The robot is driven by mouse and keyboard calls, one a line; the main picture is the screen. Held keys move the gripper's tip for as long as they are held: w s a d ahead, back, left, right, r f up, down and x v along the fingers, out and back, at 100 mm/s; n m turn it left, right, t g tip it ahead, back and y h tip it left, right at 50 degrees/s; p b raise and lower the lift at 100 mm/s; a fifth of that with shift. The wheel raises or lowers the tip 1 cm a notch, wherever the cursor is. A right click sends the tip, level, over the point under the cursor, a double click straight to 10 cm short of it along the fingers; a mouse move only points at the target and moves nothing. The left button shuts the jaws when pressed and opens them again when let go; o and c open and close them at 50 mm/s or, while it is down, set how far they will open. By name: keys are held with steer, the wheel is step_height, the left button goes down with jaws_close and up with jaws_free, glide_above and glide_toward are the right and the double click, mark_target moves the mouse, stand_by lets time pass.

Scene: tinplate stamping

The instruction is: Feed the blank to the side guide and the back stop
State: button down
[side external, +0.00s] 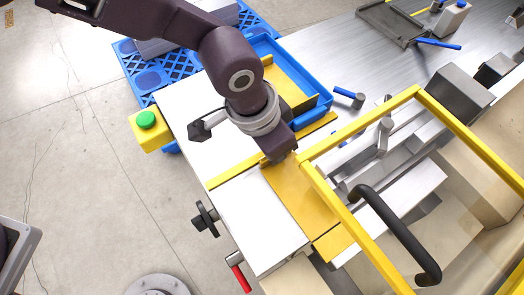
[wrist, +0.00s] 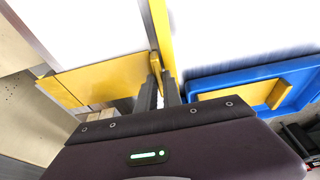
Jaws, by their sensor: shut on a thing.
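The yellow blank (side external: 298,190) lies on the white feed table (side external: 245,215), reaching towards the press under the yellow guard frame. It also shows in the wrist view (wrist: 105,80). My gripper (wrist: 158,92) is shut on the upright yellow tab (wrist: 154,64) at the blank's near end. A straight yellow rail (side external: 233,172), which looks like the side guide, crosses the table; it also shows in the wrist view (wrist: 160,25). The tab end is close beside the rail; contact cannot be told. A smaller yellow piece (side external: 334,243) lies past the blank's far end. I cannot identify the back stop.
A blue tray (side external: 322,92) holding another yellow blank (side external: 290,82) stands behind my gripper. The yellow guard frame (side external: 350,132) and its black handle (side external: 402,232) stand close on the right. A green button (side external: 146,119) on a yellow box is at left.

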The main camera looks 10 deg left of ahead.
steer(key=shift+w+d, duration=2.7)
steer(key=shift+w+d, duration=0.25)
steer(key=shift+w+a, duration=0.2)
stand_by(0.3)
steer(key=c, duration=1.4)
jaws_free()
steer(key=shift+c, duration=0.2)
steer(key=v, duration=0.7)
steer(key=shift+r, duration=0.1)
